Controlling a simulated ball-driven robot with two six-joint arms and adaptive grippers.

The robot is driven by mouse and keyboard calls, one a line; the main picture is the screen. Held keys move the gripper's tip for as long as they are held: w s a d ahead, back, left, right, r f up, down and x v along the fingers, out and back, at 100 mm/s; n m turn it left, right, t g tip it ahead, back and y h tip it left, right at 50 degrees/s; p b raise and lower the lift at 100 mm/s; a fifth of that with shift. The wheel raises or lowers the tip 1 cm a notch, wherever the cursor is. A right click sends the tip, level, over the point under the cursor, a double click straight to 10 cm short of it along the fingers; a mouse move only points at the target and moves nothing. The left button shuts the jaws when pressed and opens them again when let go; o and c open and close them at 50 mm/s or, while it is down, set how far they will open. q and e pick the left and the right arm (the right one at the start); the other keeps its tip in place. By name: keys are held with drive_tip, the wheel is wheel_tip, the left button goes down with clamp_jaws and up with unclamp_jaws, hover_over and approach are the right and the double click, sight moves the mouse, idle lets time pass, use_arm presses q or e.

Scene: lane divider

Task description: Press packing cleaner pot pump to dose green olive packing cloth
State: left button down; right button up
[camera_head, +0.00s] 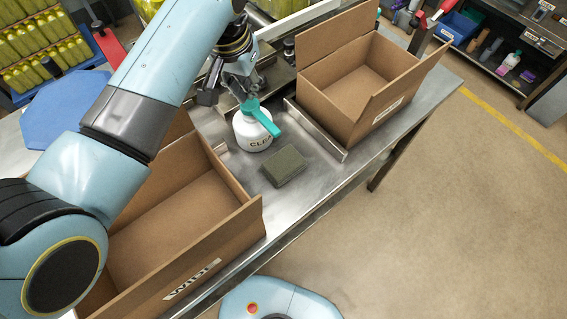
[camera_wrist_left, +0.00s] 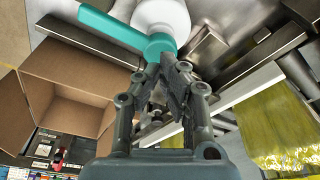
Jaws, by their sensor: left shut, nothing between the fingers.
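The cleaner pot (camera_head: 252,134) is a white round pot with dark lettering and stands upright on the metal table. Its teal pump (camera_head: 259,116) has a long spout pointing toward the front right. The green olive packing cloth (camera_head: 284,166) lies flat on the table in front of the pot. My left gripper (camera_head: 243,92) is shut and empty, with its fingertips right at the pump top; I cannot tell whether they touch. In the left wrist view the fingertips (camera_wrist_left: 175,68) sit beside the teal pump head (camera_wrist_left: 160,45), with the white pot (camera_wrist_left: 163,18) behind it. My right gripper is not in view.
An open cardboard box (camera_head: 257,212) labelled WIPE stands at the front left, and another open box (camera_head: 334,103) stands at the back right. A metal divider strip (camera_head: 316,131) runs beside the right box. The table's front edge lies close beyond the cloth.

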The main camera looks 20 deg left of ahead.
sight(250, 104)
use_arm(q)
drive_tip(key=shift+f, duration=0.1)
idle(0.4)
drive_tip(key=shift+f, duration=0.3)
drive_tip(key=shift+f+b, duration=0.55)
drive_tip(key=shift+f, duration=0.75)
drive_tip(key=shift+r+p, duration=0.9)
drive_tip(key=shift+p, duration=0.2)
drive_tip(key=shift+r, duration=0.75)
